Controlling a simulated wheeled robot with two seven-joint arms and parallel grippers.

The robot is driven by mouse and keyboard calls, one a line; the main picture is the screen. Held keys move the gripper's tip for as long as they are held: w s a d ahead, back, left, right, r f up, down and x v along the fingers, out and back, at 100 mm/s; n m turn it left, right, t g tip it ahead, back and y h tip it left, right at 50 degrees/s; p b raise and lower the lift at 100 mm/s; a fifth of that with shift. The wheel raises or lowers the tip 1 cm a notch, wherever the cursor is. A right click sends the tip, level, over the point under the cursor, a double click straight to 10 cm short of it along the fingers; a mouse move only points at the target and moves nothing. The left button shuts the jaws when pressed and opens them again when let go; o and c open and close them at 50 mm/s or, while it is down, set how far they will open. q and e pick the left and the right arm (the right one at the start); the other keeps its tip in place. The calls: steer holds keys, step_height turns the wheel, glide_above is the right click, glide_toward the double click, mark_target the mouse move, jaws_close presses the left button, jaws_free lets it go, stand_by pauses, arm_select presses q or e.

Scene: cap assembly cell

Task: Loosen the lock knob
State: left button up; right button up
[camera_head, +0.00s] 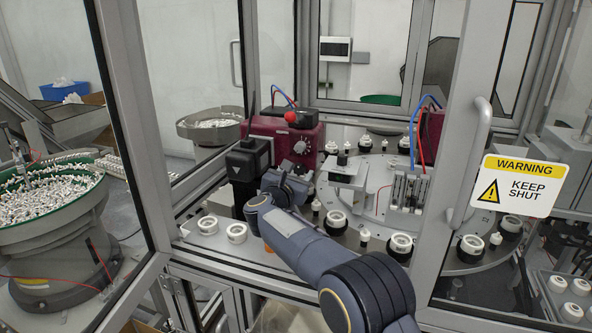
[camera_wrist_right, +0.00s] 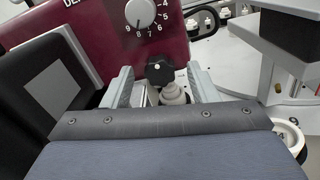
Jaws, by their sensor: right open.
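The lock knob (camera_wrist_right: 159,73) is a small black star-shaped knob below a numbered dial (camera_wrist_right: 140,13) on a maroon box. The same maroon box (camera_head: 268,127) is in the head view, where my arm seems to hide the lock knob. My right gripper (camera_wrist_right: 160,84) is open. Its two fingers stand to the left and right of the knob in the wrist view, with a gap on each side. Whether the knob is fully between the fingertips in depth, I cannot tell. In the head view my right gripper (camera_head: 294,181) is in front of the box. My left gripper is out of view.
A black block (camera_head: 248,160) stands close left of my gripper. A rotary table (camera_head: 375,185) with white caps lies to the right. Door frames stand on both sides, the right one with a warning sign (camera_head: 519,185).

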steer(key=c, duration=1)
steer(key=shift+o, duration=0.2)
steer(key=shift+f, duration=0.1)
